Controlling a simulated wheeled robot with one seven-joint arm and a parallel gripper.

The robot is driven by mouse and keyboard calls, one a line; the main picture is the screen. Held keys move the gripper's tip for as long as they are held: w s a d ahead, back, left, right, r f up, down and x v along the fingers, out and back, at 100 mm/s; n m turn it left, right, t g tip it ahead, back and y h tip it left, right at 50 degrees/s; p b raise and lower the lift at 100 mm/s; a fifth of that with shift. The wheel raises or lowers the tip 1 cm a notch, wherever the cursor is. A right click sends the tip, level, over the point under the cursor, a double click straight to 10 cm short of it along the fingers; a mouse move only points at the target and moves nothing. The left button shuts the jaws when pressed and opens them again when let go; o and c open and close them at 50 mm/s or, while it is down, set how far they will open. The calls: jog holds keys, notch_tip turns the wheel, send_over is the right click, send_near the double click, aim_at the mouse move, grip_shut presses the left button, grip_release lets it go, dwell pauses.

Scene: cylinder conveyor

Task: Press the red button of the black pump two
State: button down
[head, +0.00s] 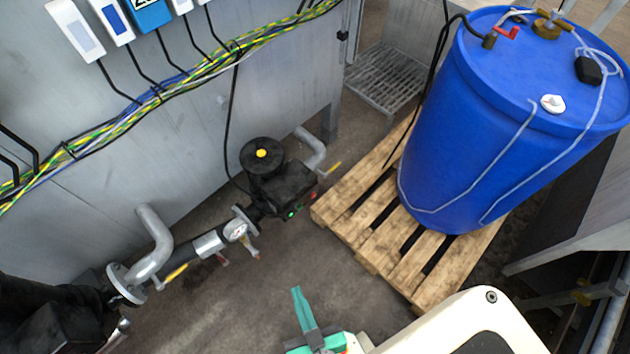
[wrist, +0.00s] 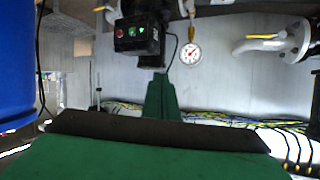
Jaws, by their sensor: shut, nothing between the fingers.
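A black pump (head: 285,185) with a yellow-centred round top stands at the middle of the head view; I see no number on it. Its black box carries a small red button (head: 313,196) and a green one (head: 292,214). In the wrist view, the black box (wrist: 137,44) is at upper centre-left, with the red button (wrist: 119,33) left of the green button (wrist: 134,32). My green gripper (head: 297,291) is shut and empty, lower in the head view and apart from the pump. In the wrist view, the fingertips (wrist: 160,77) show below the box; contact is not visible.
A blue barrel (head: 490,130) stands on a wooden pallet (head: 375,235), right of the pump. A grey pipe (head: 155,250) and a dark pump (head: 50,325) are at lower left. A white gauge (wrist: 190,53) is right of the box. Floor between gripper and pump looks clear.

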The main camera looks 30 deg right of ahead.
jog(key=w+d+f+m+g, duration=0.2)
jog(key=w+d+f+m, duration=0.3)
jog(key=f, duration=0.4)
jog(key=w+d+f+m+g, duration=0.2)
jog(key=w+d+f+m, duration=0.15)
jog(key=d+f, duration=0.45)
jog(key=w+d+r+m+t+y, duration=0.1)
jog(key=w+d+r+y, duration=0.1)
jog(key=d, duration=0.4)
jog(key=w+d+r+m+t+y, duration=0.1)
jog(key=w+d+r+m+y, duration=0.1)
jog(key=d, duration=0.4)
jog(key=w+r+y, duration=0.1)
jog(key=w, duration=0.1)
jog(key=shift+w+d, duration=0.3)
jog(key=shift+d, duration=0.1)
jog(key=shift+w+m, duration=0.1)
jog(key=shift+m, duration=0.15)
send_near(314, 196)
notch_tip(314, 196, down, 4)
jog(key=w, duration=0.1)
jog(key=shift+w+a+r, duration=0.1)
jog(key=shift+w+a, duration=0.1)
jog(key=shift+w, duration=0.45)
jog(key=shift+w+a, duration=0.2)
jog(key=shift+w, duration=0.45)
jog(key=shift+w+a+r, duration=0.1)
jog(key=shift+w+a, duration=0.15)
jog(key=shift+w, duration=0.4)
